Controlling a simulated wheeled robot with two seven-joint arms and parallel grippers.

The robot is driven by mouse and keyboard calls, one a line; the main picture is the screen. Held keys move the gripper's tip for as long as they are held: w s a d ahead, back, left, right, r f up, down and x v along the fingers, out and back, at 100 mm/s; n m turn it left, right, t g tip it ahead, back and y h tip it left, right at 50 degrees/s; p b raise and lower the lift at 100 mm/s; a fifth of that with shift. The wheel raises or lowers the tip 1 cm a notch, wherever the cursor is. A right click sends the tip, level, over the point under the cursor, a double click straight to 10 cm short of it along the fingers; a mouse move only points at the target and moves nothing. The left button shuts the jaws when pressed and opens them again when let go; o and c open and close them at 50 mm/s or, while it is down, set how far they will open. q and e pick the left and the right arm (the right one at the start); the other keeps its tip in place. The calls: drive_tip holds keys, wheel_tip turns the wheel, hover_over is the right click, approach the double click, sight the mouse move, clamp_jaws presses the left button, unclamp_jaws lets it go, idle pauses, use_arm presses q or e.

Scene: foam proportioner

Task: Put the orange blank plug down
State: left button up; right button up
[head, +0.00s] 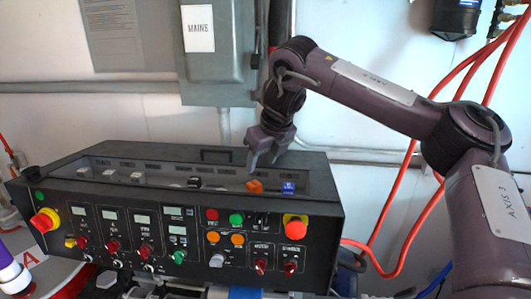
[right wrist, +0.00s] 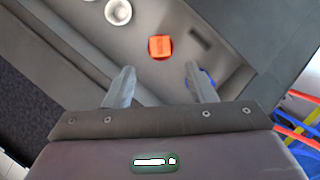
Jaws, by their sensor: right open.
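The orange blank plug (head: 254,186) sits in the recessed top of the black control box, toward its right end. In the right wrist view the plug (right wrist: 160,46) lies on the grey recess floor, beyond the fingertips and between their lines. My right gripper (head: 267,162) is just above the plug in the head view, pointing down. In the right wrist view its two fingers (right wrist: 160,76) are apart with nothing between them.
The black control box (head: 130,212) has buttons and knobs on its front. A blue piece (head: 288,188) stands just right of the plug, and white pieces (head: 194,182) sit further left in the recess. A dark slot (right wrist: 201,38) is beside the plug. Red hoses (head: 402,215) hang at right.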

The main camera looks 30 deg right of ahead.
drive_tip(key=shift+v, duration=1.75)
drive_tip(key=shift+f, duration=0.1)
